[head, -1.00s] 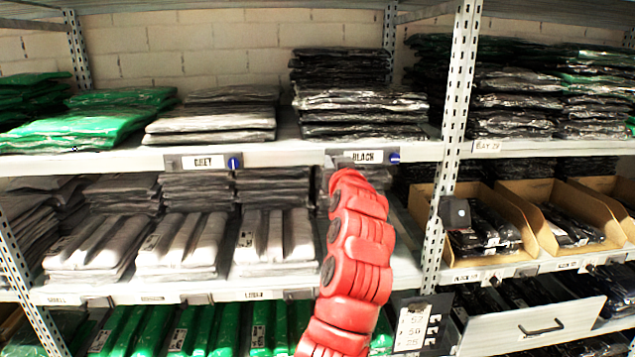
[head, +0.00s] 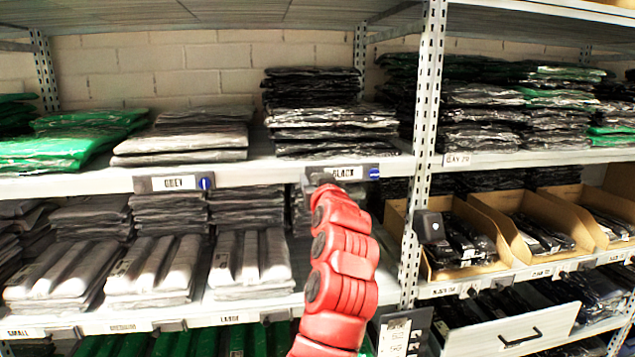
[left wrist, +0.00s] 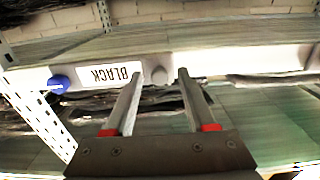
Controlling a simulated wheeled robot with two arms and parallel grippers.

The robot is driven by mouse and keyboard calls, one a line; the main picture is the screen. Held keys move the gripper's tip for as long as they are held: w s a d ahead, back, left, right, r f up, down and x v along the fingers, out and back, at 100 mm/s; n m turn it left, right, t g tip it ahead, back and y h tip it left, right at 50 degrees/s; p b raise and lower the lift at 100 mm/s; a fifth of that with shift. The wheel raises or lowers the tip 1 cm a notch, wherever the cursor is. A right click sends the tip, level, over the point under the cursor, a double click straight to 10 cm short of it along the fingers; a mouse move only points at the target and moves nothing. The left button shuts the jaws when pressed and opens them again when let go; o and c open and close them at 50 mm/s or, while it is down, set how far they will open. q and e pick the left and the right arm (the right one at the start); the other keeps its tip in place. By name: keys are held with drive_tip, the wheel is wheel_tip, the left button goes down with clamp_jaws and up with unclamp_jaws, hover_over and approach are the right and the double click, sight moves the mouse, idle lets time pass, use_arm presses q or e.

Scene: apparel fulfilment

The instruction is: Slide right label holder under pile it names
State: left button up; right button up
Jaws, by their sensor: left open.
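The right label holder (head: 343,173), reading BLACK with a blue knob at its right end, sits on the upper shelf edge below the black pile (head: 328,118). The left label holder (head: 173,183) reads GREY and sits below the grey pile (head: 185,138). My left gripper, at the top of my red arm, is at the left end of the BLACK holder. In the left wrist view my left gripper (left wrist: 160,82) is open. Its fingertips are either side of the round grey knob (left wrist: 158,75) on the BLACK holder (left wrist: 108,77), which appears upside down; contact is unclear. My right gripper is out of view.
A green pile (head: 70,135) lies left of the grey one. A perforated upright (head: 424,130) stands right of the black pile. Grey garment stacks (head: 248,260) fill the shelf below. Cardboard bins (head: 500,205) and an open drawer (head: 515,330) are at the right.

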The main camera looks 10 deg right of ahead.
use_arm(q)
drive_tip(key=shift+s, duration=0.1)
drive_tip(key=s+b, duration=0.4)
drive_tip(key=s, duration=1.3)
drive_tip(key=shift+b, duration=0.35)
